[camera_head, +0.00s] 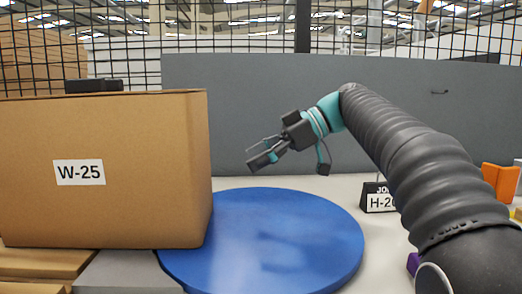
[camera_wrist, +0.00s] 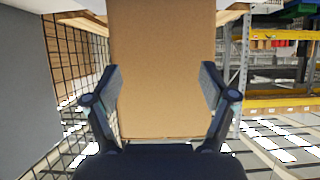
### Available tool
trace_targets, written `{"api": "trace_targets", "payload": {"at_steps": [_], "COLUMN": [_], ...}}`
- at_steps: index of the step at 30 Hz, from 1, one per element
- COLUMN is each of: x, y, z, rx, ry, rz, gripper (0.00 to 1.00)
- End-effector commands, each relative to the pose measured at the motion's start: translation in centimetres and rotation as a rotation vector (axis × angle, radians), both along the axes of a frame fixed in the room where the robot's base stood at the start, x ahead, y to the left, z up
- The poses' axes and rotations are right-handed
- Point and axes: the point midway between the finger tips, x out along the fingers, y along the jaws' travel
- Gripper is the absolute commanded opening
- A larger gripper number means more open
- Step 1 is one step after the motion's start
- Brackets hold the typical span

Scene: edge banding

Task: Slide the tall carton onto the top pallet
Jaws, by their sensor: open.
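The tall brown carton (camera_head: 140,160) with a W-25 label stands upright at the left of the head view. Its left part is above wooden pallet boards (camera_head: 30,262), and its lower right corner reaches the left edge of a blue round disc (camera_head: 290,240). My gripper (camera_head: 286,166) is open and empty above the disc, to the right of the carton and apart from it. In the wrist view the carton (camera_wrist: 162,50) shows between the two spread fingers, beyond their tips. The carton's underside and far side are hidden.
A grey block (camera_head: 125,272) lies beside the boards, under the carton's front edge. A grey panel (camera_head: 270,110) and mesh fence stand behind. A black H-20 sign (camera_head: 378,198) and orange blocks (camera_head: 500,182) are at the right. The disc's top is clear.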

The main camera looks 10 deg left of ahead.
Motion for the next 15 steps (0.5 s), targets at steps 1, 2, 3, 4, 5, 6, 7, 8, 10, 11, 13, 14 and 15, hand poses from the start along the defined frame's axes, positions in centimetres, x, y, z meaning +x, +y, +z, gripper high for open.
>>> {"api": "trace_targets", "payload": {"at_steps": [1,2,3,4,5,6,7,8,10,11,13,14,15], "x": [-0.1,-0.1,-0.1,-0.2,-0.2,-0.2,-0.3,-0.4,-0.5,-0.6,-0.7,-0.8,-0.9], "y": [0.2,0.3,0.4,0.6,0.7,1.0,1.2,1.4,1.9,2.2,2.8,3.0,3.3], "z": [-0.1,-0.2,-0.4,-0.6,-0.8,-1.2,-1.5,-1.8,-2.6,-2.8,-3.5,-3.8,-4.3], "rx": [0.003,0.004,0.004,0.004,0.003,0.003,0.003,0.002,0.002,0.002,0.001,0.001,0.0], "ry": [-0.003,-0.003,-0.003,-0.002,-0.001,0.0,0.0,0.0,0.001,0.001,-0.001,-0.001,-0.002], "rz": [0.006,0.007,0.007,0.005,0.005,0.004,0.004,0.004,0.002,0.002,0.003,0.003,0.003], "gripper": [0.83,0.83,0.83,0.83,0.83,0.83,0.83,0.83,0.83,0.83,0.83,0.83,0.83]}}
